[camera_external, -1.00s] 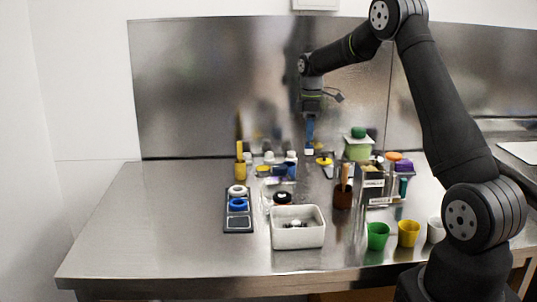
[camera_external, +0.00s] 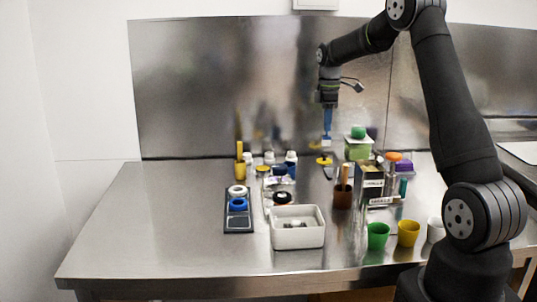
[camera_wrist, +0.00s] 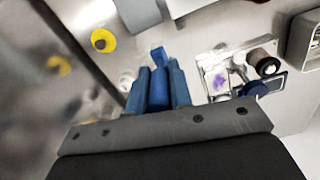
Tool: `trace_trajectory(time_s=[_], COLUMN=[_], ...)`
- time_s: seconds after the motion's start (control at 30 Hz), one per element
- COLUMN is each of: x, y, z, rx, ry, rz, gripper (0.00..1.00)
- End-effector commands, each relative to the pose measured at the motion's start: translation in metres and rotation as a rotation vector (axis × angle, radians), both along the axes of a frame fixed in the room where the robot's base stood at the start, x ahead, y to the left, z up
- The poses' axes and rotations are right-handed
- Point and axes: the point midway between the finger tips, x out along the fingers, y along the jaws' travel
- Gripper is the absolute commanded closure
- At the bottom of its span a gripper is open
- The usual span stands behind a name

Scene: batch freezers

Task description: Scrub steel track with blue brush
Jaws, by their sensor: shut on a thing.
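My gripper (camera_external: 328,104) is shut on the blue brush (camera_external: 327,122), which hangs upright with its pale bristle end down, in the air above the back of the table. In the wrist view the brush (camera_wrist: 158,85) sits between my blue fingers. A steel piece with a purple smear (camera_wrist: 218,80), which looks like the steel track, lies right of the brush in the wrist view. In the external view it seems to be the shiny strip (camera_external: 268,190) left of the brush, among small items. The brush is apart from it.
A yellow round piece (camera_external: 324,161) is below the brush. A white bin (camera_external: 298,238), a dark tray (camera_external: 238,222) and green (camera_external: 377,236) and yellow (camera_external: 408,234) cups are nearer. The left table is clear.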

Motion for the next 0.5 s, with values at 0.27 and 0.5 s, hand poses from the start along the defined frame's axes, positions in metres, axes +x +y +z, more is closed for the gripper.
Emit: trace_trajectory(time_s=[0.27, 0.5], x=[-0.017, -0.057], y=[0.061, 0.15], z=[0.012, 0.03], rx=[0.001, 0.001], ry=[0.0, 0.002], rz=[0.009, 0.009], gripper=[1.0, 1.0])
